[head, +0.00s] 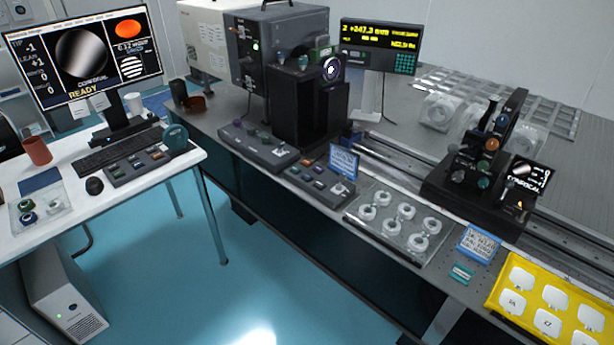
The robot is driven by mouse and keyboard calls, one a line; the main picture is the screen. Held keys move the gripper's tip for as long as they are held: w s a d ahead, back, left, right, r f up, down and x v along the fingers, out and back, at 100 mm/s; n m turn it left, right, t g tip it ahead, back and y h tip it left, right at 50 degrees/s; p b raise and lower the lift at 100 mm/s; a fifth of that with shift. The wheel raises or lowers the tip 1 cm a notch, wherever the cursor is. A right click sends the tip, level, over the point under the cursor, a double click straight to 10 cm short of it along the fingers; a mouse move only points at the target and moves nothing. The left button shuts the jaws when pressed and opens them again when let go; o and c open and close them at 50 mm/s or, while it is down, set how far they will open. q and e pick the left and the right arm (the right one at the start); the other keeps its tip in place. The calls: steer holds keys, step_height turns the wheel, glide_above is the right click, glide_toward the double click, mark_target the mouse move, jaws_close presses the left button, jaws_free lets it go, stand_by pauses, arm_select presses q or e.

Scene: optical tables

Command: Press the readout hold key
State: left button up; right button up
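The digital readout (367,36) stands on a post at the back of the optical table, with yellow figures on a dark screen. A small keypad of teal keys (405,63) sits at its lower right. The key labels are too small to read, so I cannot tell which one is the hold key. Neither of my grippers is in view.
The optical table (390,128) carries a dark instrument (262,50), control boxes (318,183), a tray of clear rings (401,218), a stage with knobs (485,170) and a yellow tray (500,312). A white desk (125,190) stands left. Blue floor (235,265) lies open between.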

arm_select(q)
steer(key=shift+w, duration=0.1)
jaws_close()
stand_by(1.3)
